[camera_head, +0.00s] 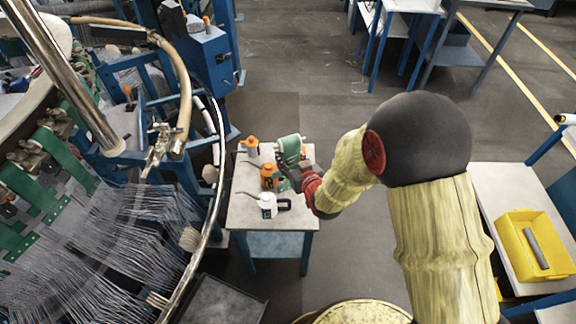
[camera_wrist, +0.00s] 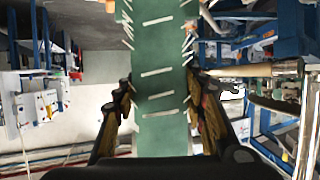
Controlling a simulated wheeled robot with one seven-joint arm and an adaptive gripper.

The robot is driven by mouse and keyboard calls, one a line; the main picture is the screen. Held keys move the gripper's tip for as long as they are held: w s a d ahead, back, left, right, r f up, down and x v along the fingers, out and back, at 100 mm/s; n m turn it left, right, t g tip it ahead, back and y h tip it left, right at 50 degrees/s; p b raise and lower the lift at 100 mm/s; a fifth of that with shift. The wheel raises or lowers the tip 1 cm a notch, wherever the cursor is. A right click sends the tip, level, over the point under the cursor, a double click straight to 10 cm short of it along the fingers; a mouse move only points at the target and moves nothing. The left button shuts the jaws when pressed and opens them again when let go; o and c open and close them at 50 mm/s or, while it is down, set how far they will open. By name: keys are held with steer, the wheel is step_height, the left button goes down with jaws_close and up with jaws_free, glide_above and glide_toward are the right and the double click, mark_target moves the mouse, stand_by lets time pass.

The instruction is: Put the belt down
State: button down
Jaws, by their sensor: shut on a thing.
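The belt is a green band with pale metal staples along it. In the wrist view the belt (camera_wrist: 163,60) runs up the middle, between my two fingers. My gripper (camera_wrist: 160,103) is shut on it, with a finger pressed to each side. In the head view the belt (camera_head: 290,147) shows as a small green piece at the end of my gripper (camera_head: 296,172), over the far part of the small table (camera_head: 243,212). I cannot tell whether the belt touches the tabletop.
Oil cans stand on the small table: a white one (camera_head: 268,204), an orange one (camera_head: 272,178) and an orange-topped one (camera_head: 250,147). The loom (camera_head: 110,230) is close on the left. A yellow bin (camera_head: 513,270) sits on a right-hand table. Some tabletop near the front is bare.

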steer(key=w+f+b, duration=0.2)
steer(key=w+f, duration=0.1)
steer(key=f, duration=0.4)
steer(key=shift+w+a, duration=0.15)
steer(key=shift+w, duration=0.05)
steer(key=shift+f, duration=0.15)
steer(key=c, duration=1.5)
jaws_free()
steer(key=shift+f+b, duration=0.1)
steer(key=shift+b, duration=0.2)
steer(key=shift+c, duration=0.2)
steer(key=o, duration=0.5)
steer(key=shift+r, duration=0.2)
